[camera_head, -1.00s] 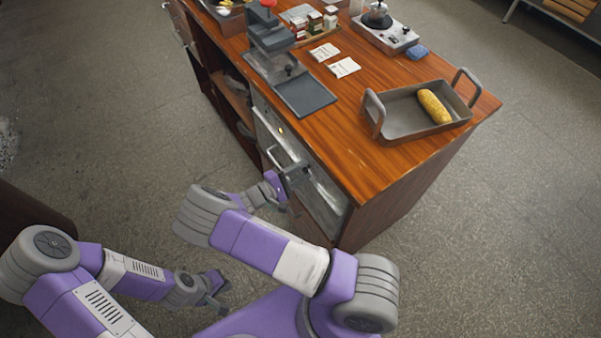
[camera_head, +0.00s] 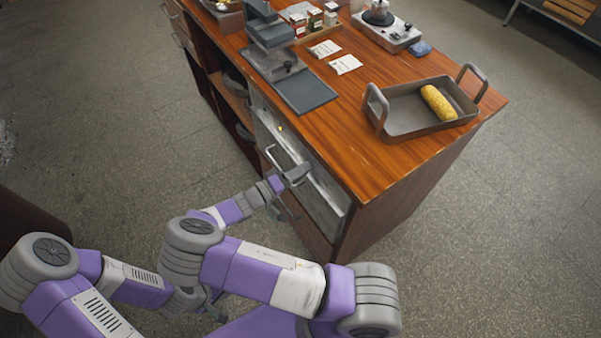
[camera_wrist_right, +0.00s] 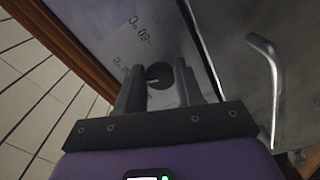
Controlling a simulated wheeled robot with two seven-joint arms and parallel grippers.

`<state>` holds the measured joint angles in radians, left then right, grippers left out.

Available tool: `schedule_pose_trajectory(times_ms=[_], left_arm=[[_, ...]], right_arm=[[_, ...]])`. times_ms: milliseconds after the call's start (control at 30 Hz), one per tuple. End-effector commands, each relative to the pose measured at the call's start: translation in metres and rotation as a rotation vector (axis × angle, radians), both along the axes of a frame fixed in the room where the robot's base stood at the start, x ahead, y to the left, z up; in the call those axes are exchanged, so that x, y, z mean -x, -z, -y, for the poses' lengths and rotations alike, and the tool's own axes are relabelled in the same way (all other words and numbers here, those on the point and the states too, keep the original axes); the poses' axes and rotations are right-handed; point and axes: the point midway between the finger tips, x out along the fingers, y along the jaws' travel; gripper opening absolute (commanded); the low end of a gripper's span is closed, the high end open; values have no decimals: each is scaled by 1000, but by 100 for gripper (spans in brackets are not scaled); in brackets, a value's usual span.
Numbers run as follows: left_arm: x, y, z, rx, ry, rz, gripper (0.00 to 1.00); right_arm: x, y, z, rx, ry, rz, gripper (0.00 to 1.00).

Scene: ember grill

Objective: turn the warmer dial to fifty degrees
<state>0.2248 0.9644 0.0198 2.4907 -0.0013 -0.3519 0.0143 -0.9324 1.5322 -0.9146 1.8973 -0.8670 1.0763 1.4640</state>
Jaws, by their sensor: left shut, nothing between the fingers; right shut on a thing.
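The metal warmer front (camera_head: 325,190) is set into the side of the wooden counter. In the right wrist view the dial (camera_wrist_right: 159,74) is a small dark round knob with a light pointer line, on a grey panel (camera_wrist_right: 128,42) with printed degree marks, too blurred to read surely. My right gripper (camera_wrist_right: 159,88) has its two fingers on either side of the dial, shut on it. In the head view my right gripper (camera_head: 297,174) is at the warmer front and hides the dial. My left gripper (camera_head: 214,306) is shut and empty, low over the floor, partly hidden by my arm.
A bar handle (camera_wrist_right: 268,85) stands out from the warmer, right of the gripper in the wrist view. On the counter are a roasting tray (camera_head: 400,128) with a yellow loaf-like item (camera_head: 438,103), a dark press (camera_head: 272,45) and paper cards (camera_head: 345,64).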

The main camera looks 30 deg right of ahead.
Motion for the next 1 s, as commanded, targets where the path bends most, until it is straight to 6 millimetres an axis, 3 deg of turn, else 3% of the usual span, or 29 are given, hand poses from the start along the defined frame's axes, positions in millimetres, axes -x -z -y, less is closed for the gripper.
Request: schedule_pose_trajectory(times_ms=[400,900,933,1000], left_arm=[[0,9,0,0,0,0,0],[0,9,0,0,0,0,0],[0,9,0,0,0,0,0],[0,9,0,0,0,0,0]], right_arm=[[0,1,0,-13,0,158,5],[0,1,0,-14,0,172,5],[0,1,0,-14,0,172,40],[0,1,0,-14,0,172,51]])
